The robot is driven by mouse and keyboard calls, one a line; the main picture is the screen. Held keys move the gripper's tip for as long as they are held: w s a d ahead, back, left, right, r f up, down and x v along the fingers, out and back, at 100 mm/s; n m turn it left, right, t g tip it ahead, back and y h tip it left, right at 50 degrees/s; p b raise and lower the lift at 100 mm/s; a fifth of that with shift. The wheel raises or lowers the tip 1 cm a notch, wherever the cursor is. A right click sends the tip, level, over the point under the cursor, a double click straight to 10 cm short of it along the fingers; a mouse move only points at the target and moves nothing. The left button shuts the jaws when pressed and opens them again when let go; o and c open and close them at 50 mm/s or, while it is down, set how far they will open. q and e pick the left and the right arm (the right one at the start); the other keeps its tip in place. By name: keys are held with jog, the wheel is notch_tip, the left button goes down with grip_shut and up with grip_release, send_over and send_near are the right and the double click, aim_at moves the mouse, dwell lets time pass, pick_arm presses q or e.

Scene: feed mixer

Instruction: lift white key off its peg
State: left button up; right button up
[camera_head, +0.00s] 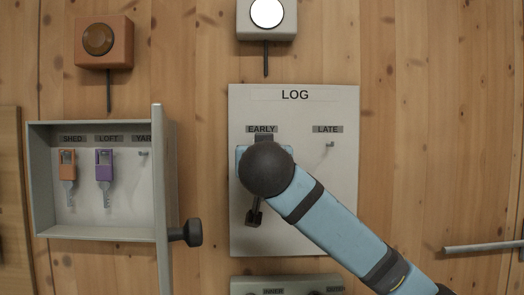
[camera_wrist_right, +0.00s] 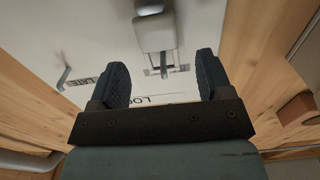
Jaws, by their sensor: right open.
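The white key (camera_wrist_right: 157,32) hangs at the EARLY place of the LOG board (camera_head: 335,200). In the head view my right arm hides the key. My right gripper (camera_wrist_right: 160,63) is open and empty, its two dark fingers apart. The key lies ahead of them and roughly centred across the gap, not gripped. My left gripper is not in view.
The LATE peg (camera_head: 330,144) is empty. At left an open grey cabinet (camera_head: 100,232) holds an orange key (camera_head: 67,164) and a purple key (camera_head: 104,163); its YARD peg (camera_head: 143,154) is bare. Its door, with a dark knob (camera_head: 193,232), sticks out towards the board.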

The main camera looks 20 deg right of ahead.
jog(key=shift+p+x, duration=0.4)
jog(key=shift+x, duration=1.85)
jog(key=c, duration=1)
